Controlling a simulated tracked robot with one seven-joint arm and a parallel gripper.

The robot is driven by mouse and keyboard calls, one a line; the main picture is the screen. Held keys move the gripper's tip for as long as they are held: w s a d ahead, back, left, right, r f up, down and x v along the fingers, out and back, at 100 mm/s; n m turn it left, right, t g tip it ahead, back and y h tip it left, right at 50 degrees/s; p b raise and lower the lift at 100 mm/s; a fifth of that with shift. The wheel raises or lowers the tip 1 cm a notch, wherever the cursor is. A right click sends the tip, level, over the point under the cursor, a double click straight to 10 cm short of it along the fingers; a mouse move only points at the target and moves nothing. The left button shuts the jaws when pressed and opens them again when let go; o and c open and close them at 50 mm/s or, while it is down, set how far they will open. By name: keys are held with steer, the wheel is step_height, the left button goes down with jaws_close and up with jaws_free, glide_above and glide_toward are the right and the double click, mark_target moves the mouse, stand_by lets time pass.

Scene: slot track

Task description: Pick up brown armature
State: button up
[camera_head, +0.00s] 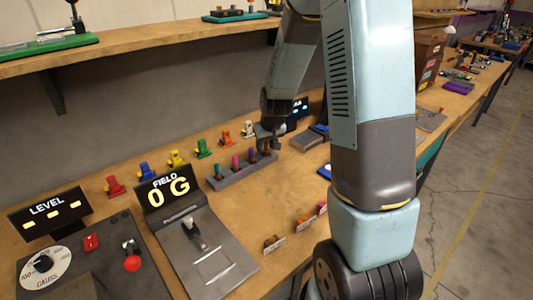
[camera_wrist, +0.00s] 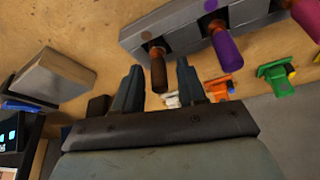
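A brown armature (camera_wrist: 158,72) stands at the end of a grey slotted rack (camera_wrist: 185,35) in the wrist view, its rounded tip toward my gripper. My gripper (camera_wrist: 160,69) is open, with one finger on each side of the brown armature and gaps showing. In the head view my gripper (camera_head: 268,138) is over the right end of the rack (camera_head: 232,178) and hides most of the brown armature. A purple armature (camera_wrist: 227,50) sits beside the brown one.
Several coloured clips, including red (camera_head: 115,186), blue (camera_head: 147,170) and green (camera_head: 203,148), line the wall behind the rack. A FIELD display (camera_head: 168,190) with a grey base stands left. A grey box (camera_head: 309,138) is right of the rack.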

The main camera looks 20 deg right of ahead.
jaws_close()
steer(key=shift+r, duration=0.15)
